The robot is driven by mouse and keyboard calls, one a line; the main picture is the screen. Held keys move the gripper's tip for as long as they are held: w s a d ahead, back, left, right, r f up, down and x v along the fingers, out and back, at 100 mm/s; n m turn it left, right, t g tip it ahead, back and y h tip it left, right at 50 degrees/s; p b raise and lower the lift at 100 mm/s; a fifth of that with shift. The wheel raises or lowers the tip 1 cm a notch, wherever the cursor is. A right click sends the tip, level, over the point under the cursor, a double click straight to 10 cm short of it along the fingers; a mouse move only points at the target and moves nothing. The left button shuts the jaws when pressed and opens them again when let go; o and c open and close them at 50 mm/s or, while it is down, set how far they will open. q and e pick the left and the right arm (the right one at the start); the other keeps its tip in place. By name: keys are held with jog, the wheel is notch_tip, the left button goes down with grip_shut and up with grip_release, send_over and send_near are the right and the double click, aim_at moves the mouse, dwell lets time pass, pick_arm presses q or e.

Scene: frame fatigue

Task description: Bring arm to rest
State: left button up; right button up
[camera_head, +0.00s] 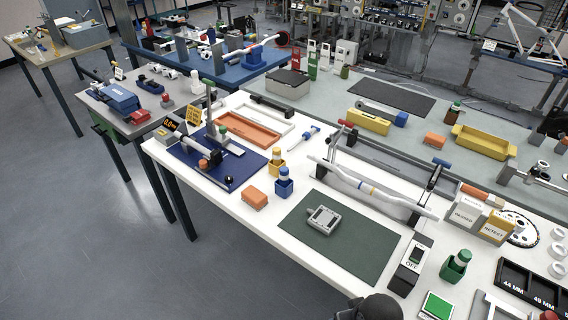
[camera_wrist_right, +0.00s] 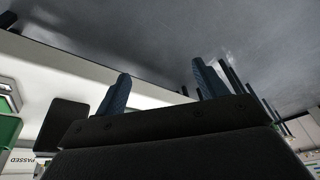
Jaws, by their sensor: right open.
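My right gripper (camera_wrist_right: 162,85) shows in the right wrist view. Its two blue-grey fingers stand well apart, with nothing between them. Beyond the fingers are the grey floor and a pale table edge (camera_wrist_right: 90,68). In the head view, a dark rounded part at the bottom edge, right of centre, looks like part of my arm; its fingers do not show there. It is near the front edge of the white table (camera_head: 290,258). My left gripper is in neither view.
A dark green mat (camera_head: 350,250) carries a grey device (camera_head: 324,219). Near the dark part are a black switch box labelled OFF (camera_head: 411,265), a green-screened box (camera_head: 437,305) and a green bottle holder (camera_head: 455,267). Open floor (camera_head: 130,250) lies left of the table.

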jog(key=s+d+h, duration=0.1)
jog(key=s+d, duration=0.3)
jog(key=d, duration=0.1)
jog(key=s+a+f+b+x, duration=0.1)
jog(key=s+x, duration=0.2)
jog(key=x, duration=1)
jog(key=s+a+f+b+x, duration=0.1)
jog(key=s+x, duration=0.2)
jog(key=x, duration=1.1)
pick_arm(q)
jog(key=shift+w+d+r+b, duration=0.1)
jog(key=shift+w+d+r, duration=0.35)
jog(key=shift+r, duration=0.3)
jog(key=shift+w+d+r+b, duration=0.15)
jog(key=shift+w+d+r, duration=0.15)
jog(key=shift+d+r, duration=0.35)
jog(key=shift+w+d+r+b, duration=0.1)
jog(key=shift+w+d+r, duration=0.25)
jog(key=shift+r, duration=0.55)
pick_arm(e)
jog(key=s+f, duration=0.3)
jog(key=f, duration=0.8)
jog(key=s+f+g, duration=0.1)
jog(key=s+f, duration=0.3)
jog(key=f, duration=0.7)
jog(key=shift+s+g, duration=0.3)
jog(key=shift+s, duration=0.05)
